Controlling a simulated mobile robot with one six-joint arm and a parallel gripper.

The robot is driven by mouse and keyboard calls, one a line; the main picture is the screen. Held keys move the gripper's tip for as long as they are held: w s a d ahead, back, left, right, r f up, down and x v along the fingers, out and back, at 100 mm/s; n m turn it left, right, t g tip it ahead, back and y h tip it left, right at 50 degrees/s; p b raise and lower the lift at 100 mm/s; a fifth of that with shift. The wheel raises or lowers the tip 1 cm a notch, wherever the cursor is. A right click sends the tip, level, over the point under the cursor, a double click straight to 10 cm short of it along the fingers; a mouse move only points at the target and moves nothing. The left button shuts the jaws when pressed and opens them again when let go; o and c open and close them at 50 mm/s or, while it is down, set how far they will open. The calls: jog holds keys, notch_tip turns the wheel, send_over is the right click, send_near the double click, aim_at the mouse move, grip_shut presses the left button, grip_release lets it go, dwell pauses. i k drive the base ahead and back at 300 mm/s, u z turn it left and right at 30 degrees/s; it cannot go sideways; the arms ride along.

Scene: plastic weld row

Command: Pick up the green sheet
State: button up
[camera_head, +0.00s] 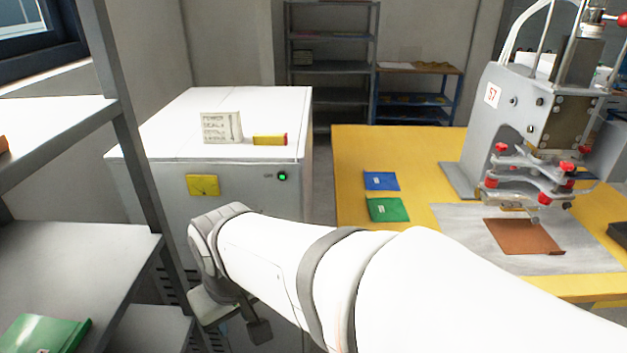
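A green sheet (387,209) lies flat on the yellow table (350,150), near its left edge, with a small pale label on it. A second green item (45,335) lies on a grey shelf at the lower left, partly cut off by the frame. My white arm crosses the lower middle of the picture.
A blue sheet (381,181) lies just behind the green one. A welding machine (540,120) stands on the table's right, with a brown sheet (522,237) under its head. A white cabinet (250,105) stands left of the table. Grey shelving (70,260) fills the left side.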

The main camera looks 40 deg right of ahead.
aim_at(381, 209)
jog(key=z, duration=1.3)
jog(key=i, duration=0.95)
jog(key=z, duration=0.05)
